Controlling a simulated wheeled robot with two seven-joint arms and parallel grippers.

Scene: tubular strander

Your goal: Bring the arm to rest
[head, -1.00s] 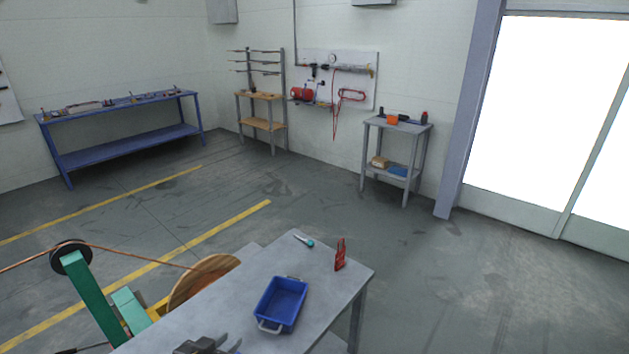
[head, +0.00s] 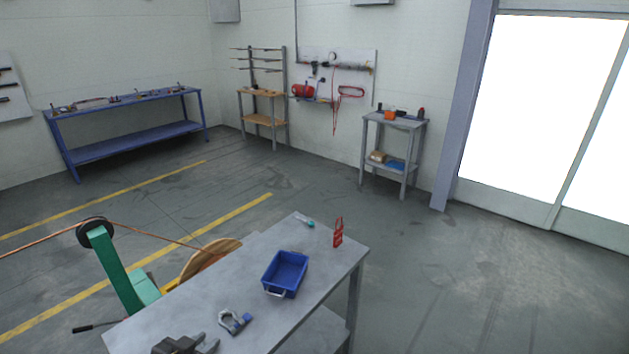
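My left gripper (head: 208,341) shows at the bottom edge, dark grey, over the near left part of the grey workbench (head: 232,286). Its two fingers point right with a small gap between them, and nothing shows in the gap. A grey shackle with a blue pin (head: 235,321) lies on the bench just right of the fingers, apart from them. The rest of the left arm is below the picture. My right gripper is not in view.
A blue tray (head: 286,272), a red upright piece (head: 338,233) and a teal-handled tool (head: 305,222) are on the bench. A green stand with a black pulley (head: 95,231) and a wooden reel (head: 212,256) stand to the left. Floor to the right is clear.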

